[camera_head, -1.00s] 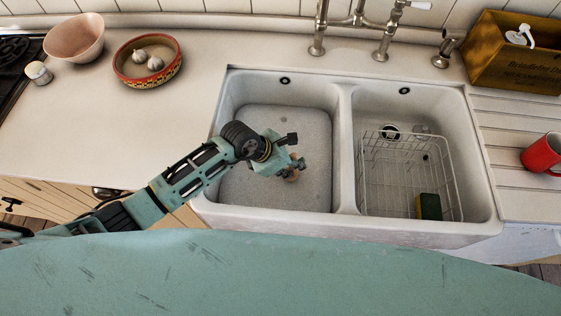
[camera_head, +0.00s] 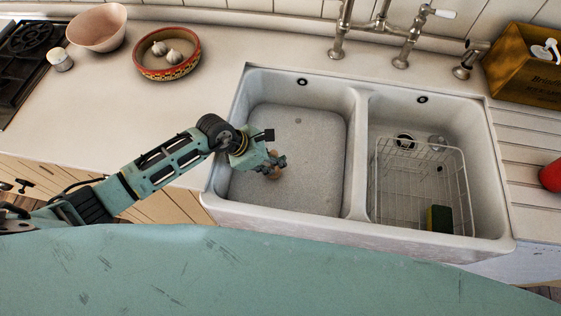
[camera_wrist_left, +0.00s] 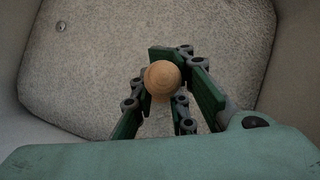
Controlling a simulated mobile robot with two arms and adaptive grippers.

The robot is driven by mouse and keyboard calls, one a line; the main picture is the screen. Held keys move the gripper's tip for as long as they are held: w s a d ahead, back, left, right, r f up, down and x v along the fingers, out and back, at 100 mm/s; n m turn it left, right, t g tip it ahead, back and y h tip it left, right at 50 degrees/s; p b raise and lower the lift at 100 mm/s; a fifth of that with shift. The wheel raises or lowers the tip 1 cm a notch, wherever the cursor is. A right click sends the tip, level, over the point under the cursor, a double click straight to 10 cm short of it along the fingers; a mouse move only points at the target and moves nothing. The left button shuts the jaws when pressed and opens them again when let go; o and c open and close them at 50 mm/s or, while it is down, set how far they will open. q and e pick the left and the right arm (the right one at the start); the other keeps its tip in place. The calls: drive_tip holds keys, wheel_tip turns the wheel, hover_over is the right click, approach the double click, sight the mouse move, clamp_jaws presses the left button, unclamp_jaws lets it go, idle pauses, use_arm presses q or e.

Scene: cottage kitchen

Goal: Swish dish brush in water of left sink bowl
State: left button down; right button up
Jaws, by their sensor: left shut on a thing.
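The dish brush shows as a round wooden end (camera_wrist_left: 162,78) between the fingers in the left wrist view. In the head view a small wooden part of it (camera_head: 274,173) shows by the fingertips; the rest is hidden. My left gripper (camera_head: 268,163) is over the left sink bowl (camera_head: 318,165), near its left side, and shut on the brush. The same gripper (camera_wrist_left: 165,85) shows from above in the wrist view. The bowl has a speckled grey bottom and a drain. I cannot tell from the frames how deep the brush reaches. My right gripper is not in view.
The right bowl holds a white wire rack (camera_head: 412,185) with a green and yellow sponge (camera_head: 439,219). Taps (camera_head: 405,45) stand behind the sink. A bowl with garlic (camera_head: 167,58), a pink bowl (camera_head: 97,27) and a wooden box (camera_head: 525,70) stand around. A red mug (camera_head: 551,176) is at right.

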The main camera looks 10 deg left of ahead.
use_arm(q)
drive_tip(key=d, duration=0.5)
wheel_tip(320, 180, up, 21)
drive_tip(key=p, duration=1.1)
drive_tip(key=shift+a+r, duration=0.15)
